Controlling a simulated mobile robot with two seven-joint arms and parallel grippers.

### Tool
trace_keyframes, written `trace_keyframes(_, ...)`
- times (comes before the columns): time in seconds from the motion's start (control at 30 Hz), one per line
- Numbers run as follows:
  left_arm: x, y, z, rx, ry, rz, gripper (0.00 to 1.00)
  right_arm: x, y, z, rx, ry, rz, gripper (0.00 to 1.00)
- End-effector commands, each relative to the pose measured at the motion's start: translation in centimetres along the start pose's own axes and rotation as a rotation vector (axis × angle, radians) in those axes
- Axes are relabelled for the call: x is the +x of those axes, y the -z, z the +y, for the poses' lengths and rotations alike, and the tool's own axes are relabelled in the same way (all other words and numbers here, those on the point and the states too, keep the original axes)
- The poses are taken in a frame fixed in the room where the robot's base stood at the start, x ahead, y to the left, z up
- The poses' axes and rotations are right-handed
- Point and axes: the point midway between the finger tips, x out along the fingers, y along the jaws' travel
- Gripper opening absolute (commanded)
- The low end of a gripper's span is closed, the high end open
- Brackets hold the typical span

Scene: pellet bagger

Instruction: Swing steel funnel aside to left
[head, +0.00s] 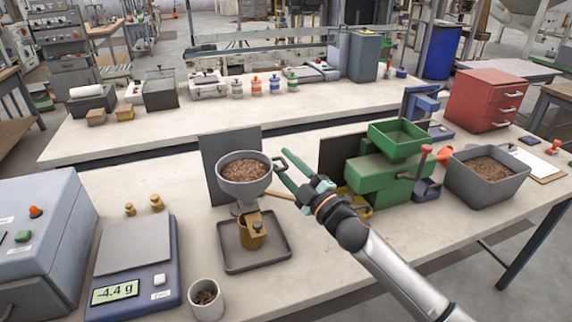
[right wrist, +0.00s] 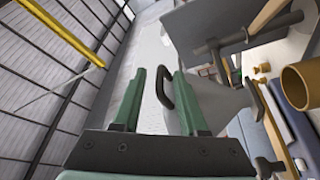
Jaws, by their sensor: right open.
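The steel funnel (head: 231,187), full of brown pellets, stands on its stand above a brass-coloured cup (head: 251,235) on a dark tray (head: 282,262). Its dark loop handle (head: 280,163) sticks out from the right of its rim. My right gripper (head: 285,162) is open at the handle, coming from the right. In the right wrist view, the handle (right wrist: 165,88) lies between the two green fingers (right wrist: 160,85), and the grey funnel (right wrist: 220,105) is just beyond the right finger. Contact with the handle cannot be told. My left gripper is not in view.
A grey plate (head: 216,150) stands behind the funnel. Left of it are a scale (head: 135,248) reading -4.4 g, small brass weights (head: 156,202) and a grey machine (head: 38,235). A pellet cup (head: 206,299) stands in front. A green machine (head: 385,178) stands to the right.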

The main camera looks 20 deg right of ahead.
Motion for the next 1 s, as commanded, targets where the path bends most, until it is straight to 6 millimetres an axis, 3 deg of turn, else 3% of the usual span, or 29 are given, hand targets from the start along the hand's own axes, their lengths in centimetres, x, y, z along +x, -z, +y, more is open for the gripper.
trace_keyframes(0.03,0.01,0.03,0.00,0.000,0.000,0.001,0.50,-0.01,0.00,0.01,0.000,0.000,0.000,0.39)
trace_keyframes(0.4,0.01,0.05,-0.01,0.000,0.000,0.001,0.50,-0.01,0.00,0.14,-0.001,-0.002,0.000,0.00)
trace_keyframes(1.0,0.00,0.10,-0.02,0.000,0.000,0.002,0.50,0.08,0.06,0.51,-0.002,-0.008,0.001,0.00)
